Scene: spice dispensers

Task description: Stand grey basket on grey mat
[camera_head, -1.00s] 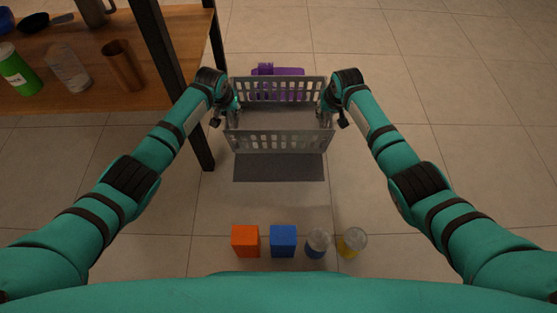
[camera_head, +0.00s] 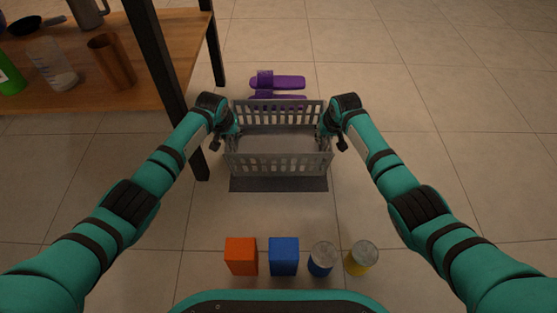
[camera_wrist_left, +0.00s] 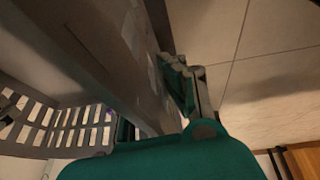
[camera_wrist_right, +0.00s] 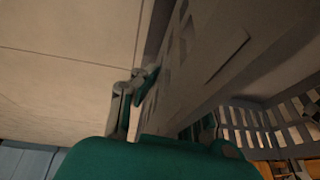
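The grey basket (camera_head: 278,164) has slatted walls and is upright and level in the head view. My left gripper (camera_head: 234,138) is at its left end wall, and my right gripper (camera_head: 323,138) is at its right end wall. In the left wrist view the basket wall (camera_wrist_left: 105,45) passes between the fingers; the right wrist view shows the same at the other wall (camera_wrist_right: 225,65). Both grippers look shut on these walls. The grey mat (camera_head: 278,185) lies on the floor under the basket, with only its near strip showing. I cannot tell whether the basket touches it.
Purple slippers (camera_head: 278,82) lie just beyond the basket. An orange box (camera_head: 241,256), a blue box (camera_head: 284,256) and two jars (camera_head: 361,258) stand on the near floor. A wooden table (camera_head: 110,97) with a dark leg is at left. The right floor is clear.

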